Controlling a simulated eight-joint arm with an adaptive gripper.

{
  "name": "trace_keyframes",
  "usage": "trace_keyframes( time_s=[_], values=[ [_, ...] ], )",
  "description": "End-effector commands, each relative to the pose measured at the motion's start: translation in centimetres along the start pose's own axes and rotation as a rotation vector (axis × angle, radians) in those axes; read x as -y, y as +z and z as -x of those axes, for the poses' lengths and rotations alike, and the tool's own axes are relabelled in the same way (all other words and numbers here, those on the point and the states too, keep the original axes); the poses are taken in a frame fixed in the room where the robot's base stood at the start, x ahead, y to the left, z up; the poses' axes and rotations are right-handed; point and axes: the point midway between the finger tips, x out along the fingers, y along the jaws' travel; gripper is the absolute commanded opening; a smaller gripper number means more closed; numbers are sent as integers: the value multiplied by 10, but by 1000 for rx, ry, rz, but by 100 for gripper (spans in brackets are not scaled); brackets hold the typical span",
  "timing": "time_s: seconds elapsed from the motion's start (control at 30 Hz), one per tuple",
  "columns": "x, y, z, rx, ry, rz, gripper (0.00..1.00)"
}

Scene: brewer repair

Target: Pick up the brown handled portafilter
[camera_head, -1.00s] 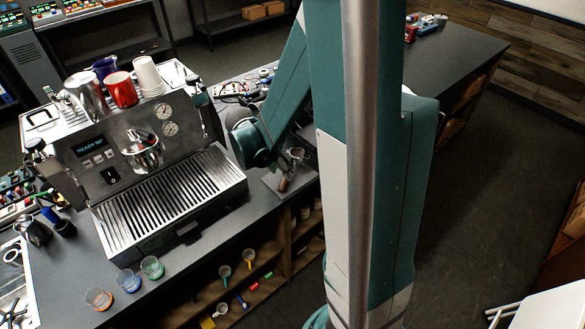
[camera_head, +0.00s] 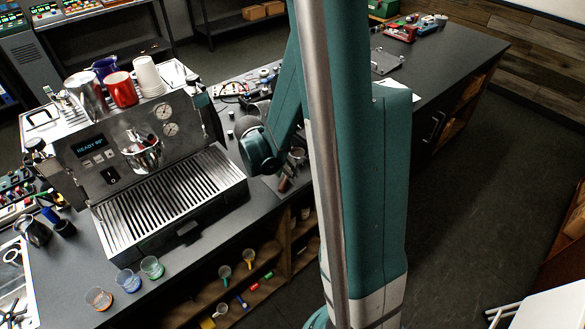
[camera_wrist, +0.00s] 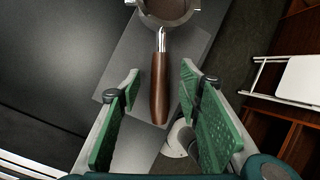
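The brown-handled portafilter (camera_wrist: 159,90) lies on a grey mat (camera_wrist: 125,70) on the counter. In the wrist view its handle runs down between my gripper's fingers, and its metal basket is at the top edge. My gripper (camera_wrist: 160,85) is open, with one green finger pad on each side of the handle and a gap on both sides. In the head view the portafilter (camera_head: 284,184) shows only in part, next to my arm, which hides my fingertips there.
The espresso machine (camera_head: 150,160) stands just left of the portafilter. Cups (camera_head: 121,89) stand on its top. Small glasses (camera_head: 128,281) stand at the counter's front edge. The counter edge lies close to the handle's end. Shelves below hold several small items.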

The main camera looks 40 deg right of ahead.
Motion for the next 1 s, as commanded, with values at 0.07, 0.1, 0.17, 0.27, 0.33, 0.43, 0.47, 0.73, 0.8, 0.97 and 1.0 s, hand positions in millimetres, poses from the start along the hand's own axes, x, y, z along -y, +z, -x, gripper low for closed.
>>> trace_keyframes(
  time_s=[0.07,0.1,0.17,0.27,0.33,0.43,0.47,0.73,0.8,0.97,1.0],
  values=[
    [0,0,-5,0,0,0,36],
    [0,0,-6,0,0,0,36],
    [0,0,-8,0,0,0,36],
    [0,0,-9,0,0,0,36],
    [0,0,-9,0,0,0,36],
    [0,0,-9,0,0,0,36],
    [0,0,-9,0,0,0,36],
    [0,0,-9,0,0,0,36],
    [0,0,-9,0,0,0,32],
    [0,0,-9,0,0,0,11],
    [0,0,-9,0,0,0,5]
  ],
)
